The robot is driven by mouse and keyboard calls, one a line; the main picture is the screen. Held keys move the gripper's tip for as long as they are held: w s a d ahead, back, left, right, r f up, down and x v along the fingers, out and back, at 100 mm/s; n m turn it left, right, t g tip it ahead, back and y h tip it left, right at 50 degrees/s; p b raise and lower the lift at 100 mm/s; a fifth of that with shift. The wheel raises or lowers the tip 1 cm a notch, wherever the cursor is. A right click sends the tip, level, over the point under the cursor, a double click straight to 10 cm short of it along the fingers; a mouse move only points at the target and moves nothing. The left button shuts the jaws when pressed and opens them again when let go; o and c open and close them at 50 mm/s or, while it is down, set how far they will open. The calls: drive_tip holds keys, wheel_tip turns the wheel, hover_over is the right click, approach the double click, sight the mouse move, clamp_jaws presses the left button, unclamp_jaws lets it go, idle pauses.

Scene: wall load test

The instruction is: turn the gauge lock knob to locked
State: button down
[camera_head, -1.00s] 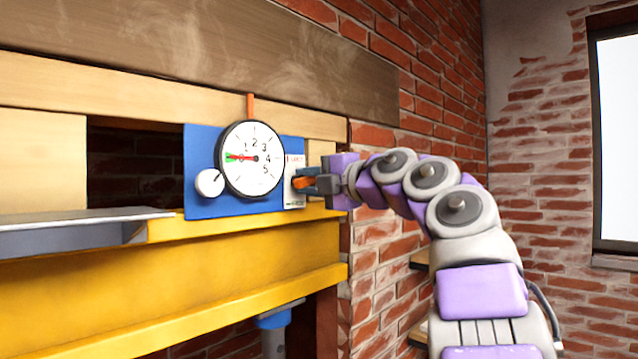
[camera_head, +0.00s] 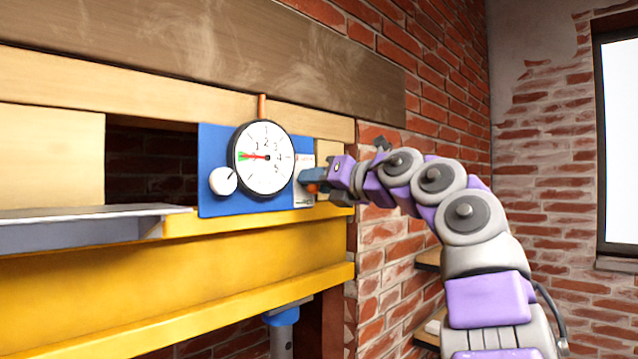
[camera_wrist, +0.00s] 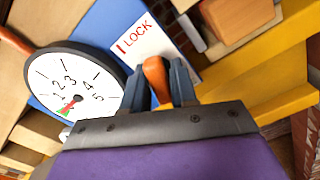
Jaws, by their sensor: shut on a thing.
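The orange gauge lock knob (camera_wrist: 157,77) sits on a white plate marked LOCK (camera_wrist: 144,38) in the wrist view. In the head view the knob (camera_head: 313,188) is mostly hidden by my gripper. My gripper (camera_head: 310,181) reaches in from the right and is shut on the knob, with one dark blue finger on each side of it in the wrist view (camera_wrist: 160,82). The round white gauge (camera_head: 262,160) is left of the knob on a blue panel (camera_head: 212,140). Its red needle points left, at the green mark.
A small white knob (camera_head: 223,181) sits at the gauge's lower left. A yellow beam (camera_head: 200,270) runs below the panel and a grey shelf (camera_head: 80,230) juts out at left. A brick wall (camera_head: 440,110) stands behind my arm.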

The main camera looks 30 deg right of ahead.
drive_tip(key=n, duration=0.4)
drive_tip(key=shift+f+n, duration=0.2)
drive_tip(key=shift+n, duration=0.1)
drive_tip(key=shift+r+n, duration=0.1)
drive_tip(key=shift+n, duration=0.4)
drive_tip(key=c, duration=1.3)
unclamp_jaws()
drive_tip(key=shift+c, duration=0.2)
drive_tip(key=o, duration=0.3)
drive_tip(key=shift+w, duration=0.3)
drive_tip(key=shift+d, duration=0.15)
drive_tip(key=shift+s, duration=0.2)
drive_tip(key=b+v, duration=0.5)
drive_tip(key=v, duration=1.2)
drive_tip(key=shift+d, duration=0.1)
